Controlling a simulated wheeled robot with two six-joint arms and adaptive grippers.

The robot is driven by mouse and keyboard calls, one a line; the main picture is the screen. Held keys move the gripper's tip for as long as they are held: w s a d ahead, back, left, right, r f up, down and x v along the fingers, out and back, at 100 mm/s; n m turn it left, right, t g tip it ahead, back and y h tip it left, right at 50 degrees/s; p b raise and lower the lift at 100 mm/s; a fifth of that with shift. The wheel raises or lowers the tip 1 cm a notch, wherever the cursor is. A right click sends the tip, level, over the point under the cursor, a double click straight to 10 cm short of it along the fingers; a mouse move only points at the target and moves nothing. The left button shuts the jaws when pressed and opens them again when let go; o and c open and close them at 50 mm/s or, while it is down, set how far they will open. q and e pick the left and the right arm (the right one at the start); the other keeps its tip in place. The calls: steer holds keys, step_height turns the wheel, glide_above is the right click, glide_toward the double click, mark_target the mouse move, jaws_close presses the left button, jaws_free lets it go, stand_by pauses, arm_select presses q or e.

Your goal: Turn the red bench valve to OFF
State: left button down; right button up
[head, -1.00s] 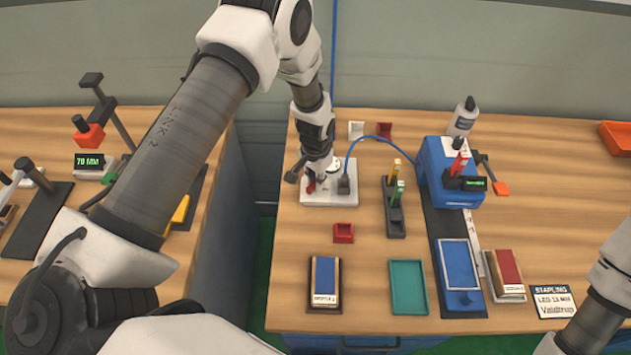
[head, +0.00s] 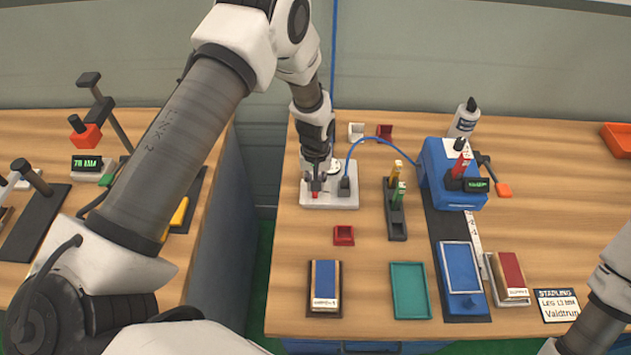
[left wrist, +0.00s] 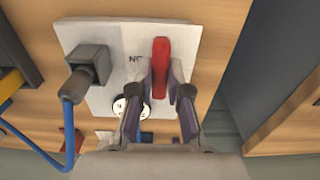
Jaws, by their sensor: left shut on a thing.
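The red bench valve handle (head: 315,194) sits on a pale plate (head: 343,201) near the left edge of the right-hand bench. In the left wrist view the red handle (left wrist: 160,55) stands out lengthwise, pointing away from my wrist. My left gripper (head: 316,188) is shut on the red handle, with one finger on each side of it in the left wrist view (left wrist: 162,84). Black letters, seemingly "NO", show on the plate left of the handle; the rest is hidden. My right gripper is out of view; only part of its arm shows at lower right.
A grey connector (head: 345,187) with a blue hose (head: 372,139) stands right of the handle. A small red bin (head: 344,235) is in front of the plate. A dark stand (head: 396,222) holding coloured items stands to the right. Bare wood lies between them.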

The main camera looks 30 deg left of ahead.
arm_select(q)
steer(key=shift+s+f, duration=0.2)
steer(key=c, duration=1.1)
jaws_free()
steer(key=shift+w, duration=0.15)
steer(key=shift+r, duration=0.1)
step_height(320, 180, up, 12)
steer(key=shift+f, duration=0.1)
